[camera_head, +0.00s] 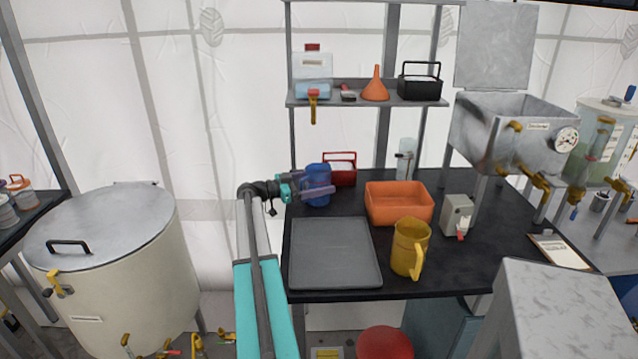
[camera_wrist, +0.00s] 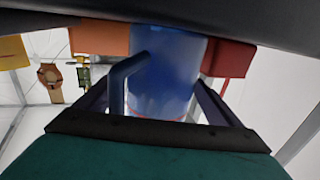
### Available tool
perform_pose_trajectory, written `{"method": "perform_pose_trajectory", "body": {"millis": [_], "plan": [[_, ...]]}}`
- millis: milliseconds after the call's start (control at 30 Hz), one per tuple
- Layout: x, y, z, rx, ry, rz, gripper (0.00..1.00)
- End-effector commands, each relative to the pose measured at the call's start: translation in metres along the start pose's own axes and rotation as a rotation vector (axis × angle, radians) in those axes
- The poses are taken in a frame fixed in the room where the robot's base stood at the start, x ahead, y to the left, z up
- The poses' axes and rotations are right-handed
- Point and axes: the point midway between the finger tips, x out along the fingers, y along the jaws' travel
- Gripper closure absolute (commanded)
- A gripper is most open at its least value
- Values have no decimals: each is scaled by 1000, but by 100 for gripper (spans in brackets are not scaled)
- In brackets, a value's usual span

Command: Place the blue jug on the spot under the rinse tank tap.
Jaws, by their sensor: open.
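The blue jug (camera_head: 317,198) stands upright at the back left of the dark table, beside a red caddy. It also shows in the wrist view (camera_wrist: 172,75), with its handle toward the left. My gripper (camera_head: 320,188) reaches it from the left, its fingers apart on either side of the jug; firm contact cannot be seen. Three tanks with taps show: a steel box tank with a dial (camera_head: 500,135) on legs at the right, a greenish tank (camera_head: 600,145) at the far right, and a large round lidded tank (camera_head: 110,260) at the left. Their labels are too small to read.
On the table (camera_head: 330,302) are a red caddy (camera_head: 342,176), an orange tub (camera_head: 398,206), a yellow jug (camera_head: 408,252), a grey tray (camera_head: 334,255), a grey box (camera_head: 456,215) and a clipboard (camera_head: 558,250). A loaded shelf (camera_head: 360,101) hangs above the back.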

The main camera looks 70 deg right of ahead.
Motion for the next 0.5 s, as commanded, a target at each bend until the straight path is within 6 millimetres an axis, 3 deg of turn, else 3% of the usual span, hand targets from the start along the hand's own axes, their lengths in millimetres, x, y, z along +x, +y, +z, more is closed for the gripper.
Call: {"method": "perform_pose_trajectory", "body": {"millis": [200,500], "plan": [[-2,0,-3,0,0,-1,12],[-45,0,0,1,0,-2,12]]}}
